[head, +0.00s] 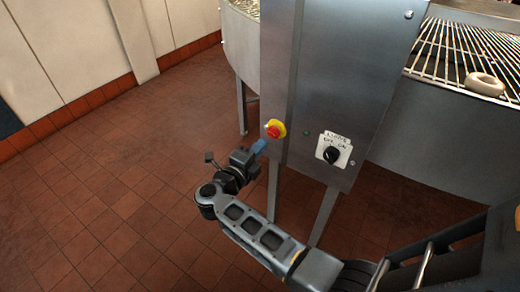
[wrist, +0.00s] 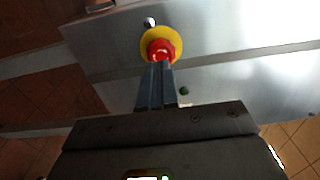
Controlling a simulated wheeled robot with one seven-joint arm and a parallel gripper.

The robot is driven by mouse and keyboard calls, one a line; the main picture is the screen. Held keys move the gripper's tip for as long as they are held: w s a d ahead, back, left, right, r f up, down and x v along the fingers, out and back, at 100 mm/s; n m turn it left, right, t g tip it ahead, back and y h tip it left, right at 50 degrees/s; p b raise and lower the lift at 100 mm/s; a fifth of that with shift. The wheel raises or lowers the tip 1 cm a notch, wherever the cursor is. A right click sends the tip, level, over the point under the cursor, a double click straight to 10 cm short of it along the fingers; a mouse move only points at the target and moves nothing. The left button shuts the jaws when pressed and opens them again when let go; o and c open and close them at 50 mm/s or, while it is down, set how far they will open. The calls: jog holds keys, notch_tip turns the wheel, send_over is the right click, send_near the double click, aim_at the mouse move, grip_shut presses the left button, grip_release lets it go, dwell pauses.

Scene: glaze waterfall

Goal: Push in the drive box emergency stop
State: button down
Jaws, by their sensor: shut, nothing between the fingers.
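The emergency stop is a red button on a yellow collar (head: 274,129), mounted on the grey metal drive box (head: 335,70) in the middle of the head view. It also shows at the top centre of the wrist view (wrist: 161,47). My gripper (head: 261,145) is shut and empty, just below and left of the button in the head view. In the wrist view its closed fingertips (wrist: 157,66) overlap the lower edge of the red button. I cannot tell whether they touch it. The button's lower part is partly hidden by the fingers.
A white plate with a black rotary knob (head: 332,154) sits on the box, right of the button. A round vessel (head: 238,45) is behind left. Tiled floor (head: 100,220) is open at left.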

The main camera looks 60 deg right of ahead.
jog(key=a, duration=1)
jog(key=shift+s, duration=0.15)
dwell(0.6)
